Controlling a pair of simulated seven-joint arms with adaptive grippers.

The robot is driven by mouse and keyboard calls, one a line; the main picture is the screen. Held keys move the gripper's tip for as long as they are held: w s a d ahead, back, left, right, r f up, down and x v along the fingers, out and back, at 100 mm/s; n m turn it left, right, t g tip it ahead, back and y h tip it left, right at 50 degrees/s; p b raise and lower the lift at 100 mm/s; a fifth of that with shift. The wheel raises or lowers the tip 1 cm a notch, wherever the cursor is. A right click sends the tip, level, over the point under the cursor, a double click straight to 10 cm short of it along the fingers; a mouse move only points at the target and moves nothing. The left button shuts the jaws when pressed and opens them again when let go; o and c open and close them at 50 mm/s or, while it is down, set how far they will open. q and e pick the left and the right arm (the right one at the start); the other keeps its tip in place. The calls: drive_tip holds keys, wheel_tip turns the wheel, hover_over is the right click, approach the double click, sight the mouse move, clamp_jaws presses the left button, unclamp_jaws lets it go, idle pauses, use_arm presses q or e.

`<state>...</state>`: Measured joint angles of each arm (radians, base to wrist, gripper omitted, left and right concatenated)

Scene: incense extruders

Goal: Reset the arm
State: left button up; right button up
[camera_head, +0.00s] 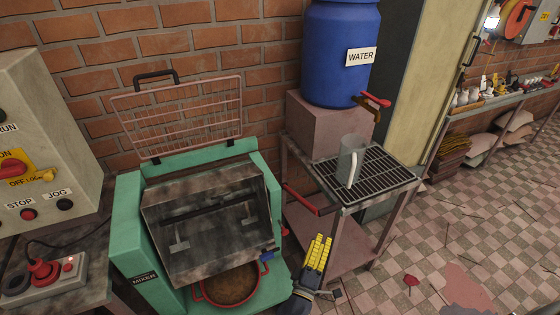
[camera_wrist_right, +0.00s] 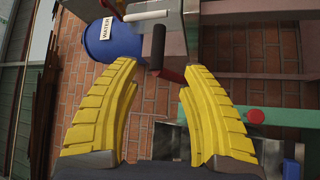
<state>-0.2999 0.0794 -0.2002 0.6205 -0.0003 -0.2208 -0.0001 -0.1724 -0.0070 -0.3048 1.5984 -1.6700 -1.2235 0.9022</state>
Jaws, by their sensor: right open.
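My right gripper (camera_head: 320,240) has yellow ridged fingers and is in the lower middle of the head view, just right of the green mixer (camera_head: 128,235) and in front of the metal stand. In the right wrist view its two fingers (camera_wrist_right: 158,72) are spread apart with nothing between them. The blue water barrel (camera_wrist_right: 112,46) and a dark lever-like part show beyond them. My left gripper is not in view.
A clear pitcher (camera_head: 349,160) stands on the black grate (camera_head: 385,180) of the stand, below the barrel's red-handled tap (camera_head: 375,100). A red-rimmed pot (camera_head: 200,294) sits under the mixer's tilted metal trough. A control box (camera_head: 40,140) stands left. Checkered floor lies right.

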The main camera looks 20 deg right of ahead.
wheel_tip(320, 180, down, 19)
drive_tip(key=a+n+g+y, duration=0.2)
drive_tip(key=n+g+y, duration=0.15)
drive_tip(key=y, duration=0.25)
drive_tip(key=s+a+f+m+g+y, duration=0.1)
drive_tip(key=s+f+g+y, duration=0.15)
drive_tip(key=s+f, duration=0.5)
drive_tip(key=s+a+f+g+y, duration=0.2)
drive_tip(key=s+f+g, duration=0.15)
drive_tip(key=f, duration=0.75)
drive_tip(key=s+f+m+g+y, duration=0.1)
drive_tip(key=s+f+m+g, duration=0.1)
drive_tip(key=s+f, duration=0.55)
drive_tip(key=s+f+m+g+y, duration=0.15)
drive_tip(key=s+f, duration=0.25)
drive_tip(key=s, duration=0.6)
drive_tip(key=s+d+f+m+g, duration=0.1)
drive_tip(key=s+d+f, duration=0.1)
drive_tip(key=s, duration=0.6)
drive_tip(key=s+d+f+m+g, duration=0.1)
drive_tip(key=s+d+f, duration=0.1)
drive_tip(key=s, duration=0.6)
drive_tip(key=shift+d+m, duration=0.4)
